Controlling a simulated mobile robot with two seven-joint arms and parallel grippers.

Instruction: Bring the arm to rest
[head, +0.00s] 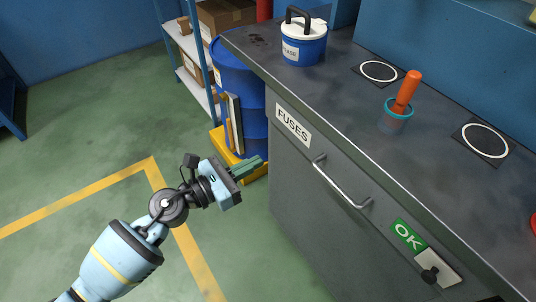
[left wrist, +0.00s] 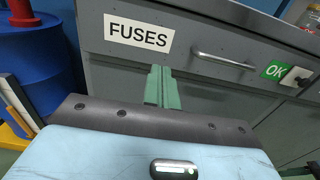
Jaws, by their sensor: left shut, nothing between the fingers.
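My left gripper (head: 252,167) is in the lower left middle of the head view, beside the grey cabinet's front and a little left of its FUSES label (head: 293,125). Its green fingers are together with nothing between them. In the left wrist view the shut fingers (left wrist: 162,88) point at the cabinet front just below the FUSES label (left wrist: 139,36). My left arm reaches in from the lower left of the head view. My right gripper does not show in either view.
The grey cabinet (head: 300,175) has a drawer handle (head: 341,185) and a green OK sign (head: 408,235). On top stand a blue tub (head: 304,50) and an orange-handled tool in a holder (head: 395,117). A blue drum (head: 240,85) stands behind. The floor at left is clear.

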